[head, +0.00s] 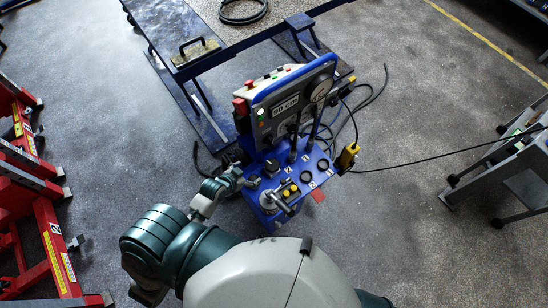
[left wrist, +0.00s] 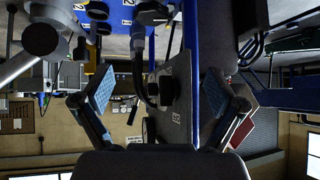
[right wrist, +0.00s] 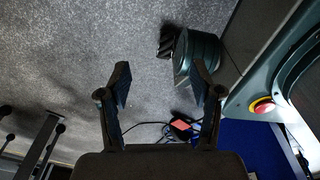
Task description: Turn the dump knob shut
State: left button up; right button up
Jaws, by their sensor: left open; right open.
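The blue jack unit (head: 262,150) stands in the middle of the head view, with an upright gauge panel and a lower deck of knobs and levers. My left gripper (head: 241,181) is at the left side of that deck. In the left wrist view my left gripper (left wrist: 158,95) is open, its two blue-padded fingers wide apart. A black knob (left wrist: 168,88) on a dark plate shows between them; I cannot tell for sure that it is the dump knob. No finger visibly touches it. My right gripper (right wrist: 163,85) is open and empty over grey floor, outside the head view.
A blue-framed lift table (head: 232,38) stands behind the unit. Red stands (head: 45,225) are at the left and a grey cart (head: 500,165) at the right. Black cables lie on the floor around the unit. A yellow pendant (head: 348,156) hangs at its right side.

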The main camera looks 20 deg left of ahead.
pick_arm(q)
jog(key=b, duration=0.3)
send_near(271, 166)
jog(key=shift+g, duration=0.3)
jog(key=x, duration=0.8)
jog(key=shift+w+a, duration=0.15)
jog(key=shift+w, duration=0.15)
jog(key=shift+w+d+f, duration=0.2)
jog(key=shift+w, duration=0.1)
pick_arm(e)
jog(key=f, duration=0.1)
jog(key=s+f, duration=0.1)
jog(key=f, duration=0.1)
jog(key=shift+s+d, duration=0.15)
jog(key=shift+s, duration=0.15)
pick_arm(q)
jog(key=shift+c, duration=0.2)
pick_arm(e)
jog(key=shift+r, duration=0.1)
pick_arm(q)
jog(key=c, duration=1.1)
jog(key=shift+a, duration=0.15)
